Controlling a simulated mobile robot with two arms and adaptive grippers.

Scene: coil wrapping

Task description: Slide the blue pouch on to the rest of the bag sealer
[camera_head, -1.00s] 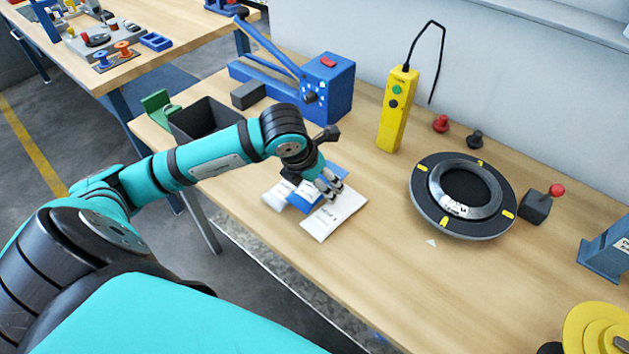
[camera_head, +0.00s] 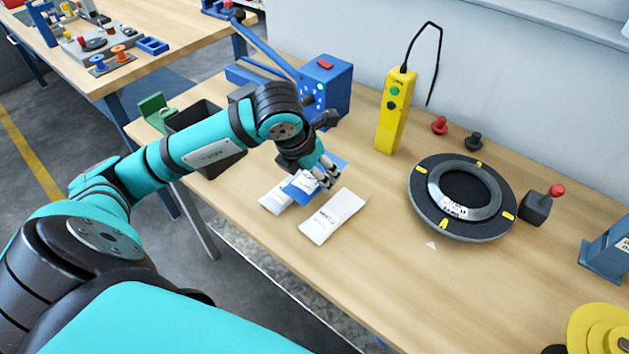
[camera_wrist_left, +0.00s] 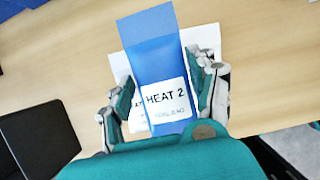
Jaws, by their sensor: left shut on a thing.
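In the head view my left gripper (camera_head: 327,174) is shut on the pouch, just above the two white pouches. The blue bag sealer (camera_head: 328,88), with a red switch on top and a long arm, stands behind my left arm. My arm hides part of the sealer and its front. My right gripper is out of view.
White pouches lie on the table, one at the right (camera_head: 333,216) and one at the left (camera_head: 275,195). A dark open bin (camera_head: 205,118) is behind my forearm. A yellow control box (camera_head: 394,112) and a round black ring fixture (camera_head: 424,204) stand to the right.

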